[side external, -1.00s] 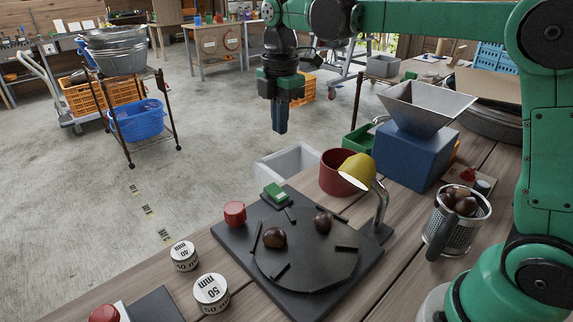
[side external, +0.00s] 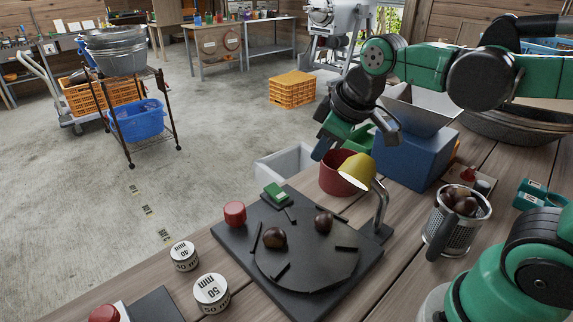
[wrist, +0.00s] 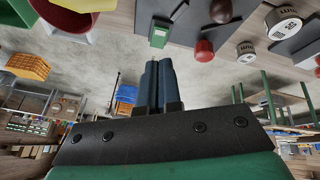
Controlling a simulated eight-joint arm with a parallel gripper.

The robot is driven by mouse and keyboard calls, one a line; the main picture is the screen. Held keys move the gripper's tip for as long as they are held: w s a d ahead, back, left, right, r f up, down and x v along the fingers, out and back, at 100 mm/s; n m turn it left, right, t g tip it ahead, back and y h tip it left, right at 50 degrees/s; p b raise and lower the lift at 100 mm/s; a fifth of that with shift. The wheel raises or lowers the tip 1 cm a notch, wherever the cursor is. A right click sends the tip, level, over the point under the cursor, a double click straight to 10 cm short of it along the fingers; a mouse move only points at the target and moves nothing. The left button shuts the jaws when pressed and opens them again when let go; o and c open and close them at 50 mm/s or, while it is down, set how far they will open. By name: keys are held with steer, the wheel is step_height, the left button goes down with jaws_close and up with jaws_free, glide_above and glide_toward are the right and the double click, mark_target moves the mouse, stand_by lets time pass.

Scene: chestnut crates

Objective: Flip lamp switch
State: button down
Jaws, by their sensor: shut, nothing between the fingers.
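The lamp (side external: 356,171) has a yellow shade on a bent metal stem, at the back right of a dark board; its shade edge shows at the top left of the wrist view (wrist: 85,4). I cannot tell which part is the lamp switch.
A red pot (side external: 333,172) and a blue box with a metal hopper (side external: 414,160) stand close to my gripper. Marked discs (side external: 211,292) lie at front left.

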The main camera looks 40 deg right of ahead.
steer(key=s+f+m+t, duration=0.1)
steer(key=s+f+m, duration=0.1)
steer(key=m, duration=0.1)
steer(key=shift+s, duration=0.2)
steer(key=c, duration=1.4)
jaws_free()
steer(key=shift+s+f+m+t, duration=0.2)
steer(key=shift+f+m+t, duration=0.15)
steer(key=shift+m, duration=0.35)
steer(key=o, duration=0.4)
steer(key=shift+f, duration=0.1)
steer(key=shift+c, duration=0.2)
steer(key=o, duration=0.3)
steer(key=shift+w, duration=0.15)
steer(key=o, duration=0.3)
steer(key=shift+g, duration=0.55)
steer(key=w, duration=0.4)
steer(key=shift+w+f, duration=0.1)
steer(key=shift+w, duration=0.1)
steer(key=g, duration=0.1)
glide_toward(274, 190)
steer(key=shift+x, duration=1.1)
steer(key=shift+g, duration=0.3)
steer(key=shift+w+x, duration=0.2)
steer(key=shift+x, duration=2.85)
